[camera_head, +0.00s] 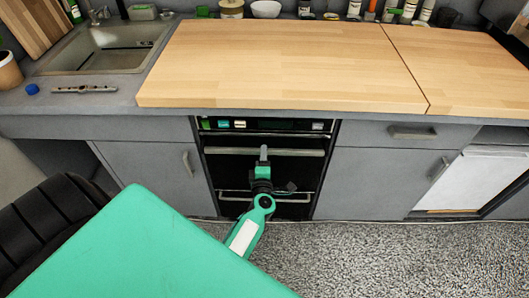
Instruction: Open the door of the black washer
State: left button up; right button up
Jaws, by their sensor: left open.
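A black built-in appliance (223,170) stands under the counter in the head view, between grey cabinets. It looks more like an oven than a washer. It has a panel with small coloured labels along its top, a long horizontal handle bar (300,153) below that, and a second bar (292,197) lower down. My left gripper (263,154) is open in front of the upper bar, near its middle, and covers part of it. I cannot tell whether it touches the bar. The appliance front looks closed. My arm hides part of its lower front. My right gripper is not in view.
A wooden worktop (280,65) lies above the appliance, with bottles and a white bowl (266,9) at the back. A sink (105,47) is at the left. Grey cabinets with handles (187,161) flank the appliance. The speckled floor (400,260) at right is clear.

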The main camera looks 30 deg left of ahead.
pick_arm(q)
jog(key=shift+x, duration=1.5)
grip_shut()
